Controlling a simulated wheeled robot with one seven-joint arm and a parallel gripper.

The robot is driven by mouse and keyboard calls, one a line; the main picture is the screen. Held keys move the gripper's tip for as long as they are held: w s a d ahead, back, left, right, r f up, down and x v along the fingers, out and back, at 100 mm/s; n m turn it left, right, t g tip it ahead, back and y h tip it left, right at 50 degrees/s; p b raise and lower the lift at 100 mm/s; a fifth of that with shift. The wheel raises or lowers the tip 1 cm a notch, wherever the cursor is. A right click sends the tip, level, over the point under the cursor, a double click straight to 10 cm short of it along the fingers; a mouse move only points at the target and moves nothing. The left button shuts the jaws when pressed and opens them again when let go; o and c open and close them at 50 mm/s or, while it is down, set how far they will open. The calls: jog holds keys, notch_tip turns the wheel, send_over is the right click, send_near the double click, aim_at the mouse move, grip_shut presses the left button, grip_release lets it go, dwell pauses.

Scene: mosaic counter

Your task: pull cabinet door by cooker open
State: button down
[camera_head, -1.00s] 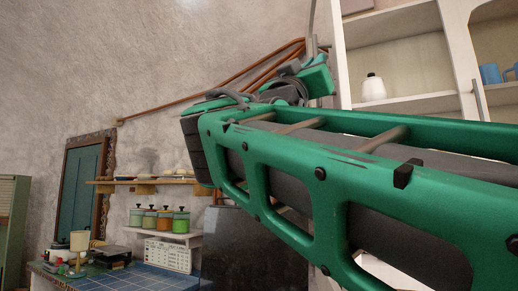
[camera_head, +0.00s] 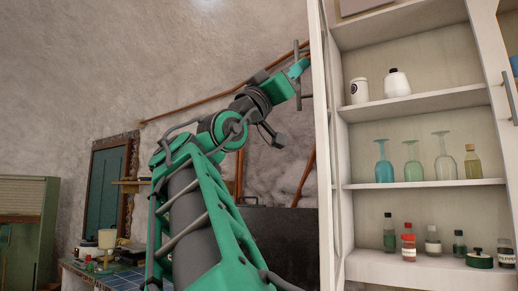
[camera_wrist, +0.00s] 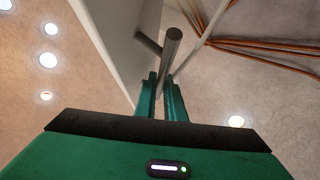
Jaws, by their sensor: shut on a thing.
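The white cabinet door (camera_head: 321,150) stands swung out at the left side of the open cabinet, seen almost edge-on in the head view. Its grey bar handle (camera_head: 297,62) is on the door's left face. My gripper (camera_head: 299,72) is at this handle, shut on it, with my arm reaching up from the lower left. In the wrist view, the handle bar (camera_wrist: 172,52) runs between my gripper's two green fingers (camera_wrist: 162,98), and the pale door panel (camera_wrist: 112,45) is to its left. The cooker cannot be clearly made out.
The cabinet shelves (camera_head: 420,103) hold jars, glass goblets (camera_head: 384,162) and bottles (camera_head: 409,240). Another handle (camera_head: 510,97) is at the right edge. Copper pipes (camera_head: 210,95) run along the wall.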

jog(key=shift+w+a+f+g+h, duration=0.2)
jog(key=shift+w+a, duration=0.25)
jog(key=shift+a, duration=0.3)
jog(key=shift+w+a+f+g+h, duration=0.1)
jog(key=shift+w+a+f+g, duration=0.1)
jog(key=shift+w+a, duration=0.35)
jog(key=shift+s+a, duration=0.1)
jog(key=c, duration=1.8)
grip_release()
jog(key=shift+c, duration=0.2)
jog(key=v, duration=1)
jog(key=shift+a+f, duration=0.25)
jog(key=shift+s, duration=0.1)
